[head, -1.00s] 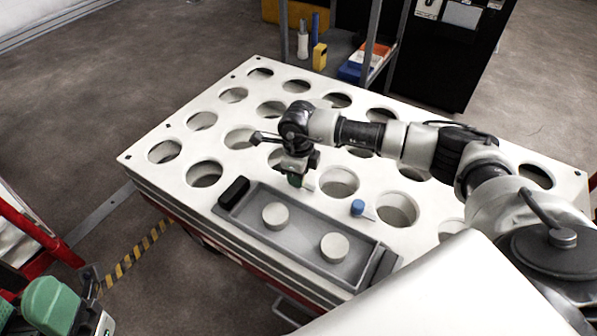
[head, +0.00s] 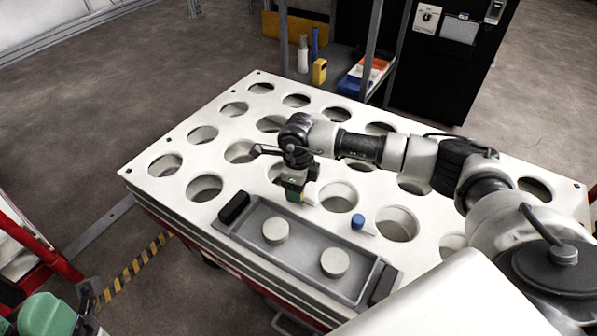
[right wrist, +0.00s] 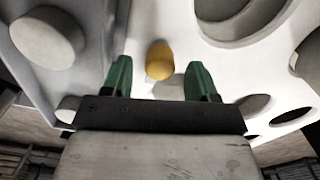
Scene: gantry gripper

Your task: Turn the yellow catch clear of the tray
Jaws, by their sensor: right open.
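The yellow catch (right wrist: 159,62) stands on the white perforated top, centred between the fingertips in the right wrist view; I cannot tell how deep between them it is. My right gripper (right wrist: 160,78) is open, with a gap on both sides of the catch. In the head view this gripper (head: 296,195) points down at the tray's far edge and mostly hides the catch. The grey tray (head: 312,279) has black end handles and holds two white discs (head: 275,230) (head: 334,262). A blue catch (head: 358,221) stands by its far side. My left gripper is not in view.
The white table top (head: 222,133) has several large round holes around the tray.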

